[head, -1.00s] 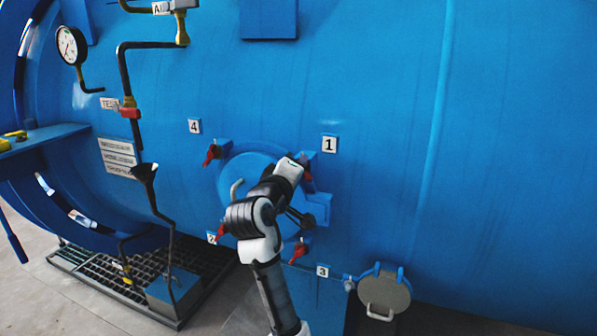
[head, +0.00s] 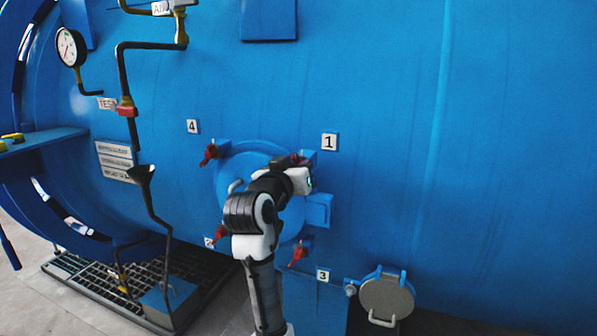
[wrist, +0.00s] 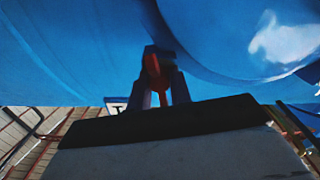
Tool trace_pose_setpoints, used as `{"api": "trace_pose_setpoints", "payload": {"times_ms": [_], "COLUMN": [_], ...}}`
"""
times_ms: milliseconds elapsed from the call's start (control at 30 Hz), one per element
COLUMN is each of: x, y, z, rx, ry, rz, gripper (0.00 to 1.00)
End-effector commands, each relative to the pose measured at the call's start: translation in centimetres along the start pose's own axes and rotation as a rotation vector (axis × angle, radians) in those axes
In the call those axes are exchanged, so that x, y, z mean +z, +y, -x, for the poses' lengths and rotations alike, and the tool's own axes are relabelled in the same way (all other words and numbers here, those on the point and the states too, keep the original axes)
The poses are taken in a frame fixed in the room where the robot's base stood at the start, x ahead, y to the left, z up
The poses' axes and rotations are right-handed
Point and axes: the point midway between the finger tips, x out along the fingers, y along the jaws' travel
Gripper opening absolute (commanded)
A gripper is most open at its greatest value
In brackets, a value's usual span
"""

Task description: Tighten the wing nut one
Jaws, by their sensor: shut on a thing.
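Wing nut one is red and sits at the upper right of the round blue hatch (head: 235,165), by the label 1 (head: 329,142). In the wrist view the red wing nut (wrist: 154,67) lies between the fingers of my gripper (wrist: 161,84), which is shut on it. In the head view my arm covers the gripper and most of this nut; only a little dark red (head: 297,158) shows above the wrist.
Other red wing nuts sit at label 4 (head: 209,154), label 2 (head: 220,232) and label 3 (head: 298,253). A round grey cover (head: 386,297) hangs at the lower right. The blue wall to the right is clear.

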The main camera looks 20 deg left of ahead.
Motion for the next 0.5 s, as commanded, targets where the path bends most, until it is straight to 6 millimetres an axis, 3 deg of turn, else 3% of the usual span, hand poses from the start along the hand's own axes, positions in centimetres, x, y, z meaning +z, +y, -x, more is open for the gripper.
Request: {"api": "trace_pose_setpoints", "payload": {"times_ms": [500], "x": [0.21], "y": [0.01], "z": [-0.02], "rx": [0.001], "ry": [-0.005], "rz": [-0.218], "gripper": [0.0]}}
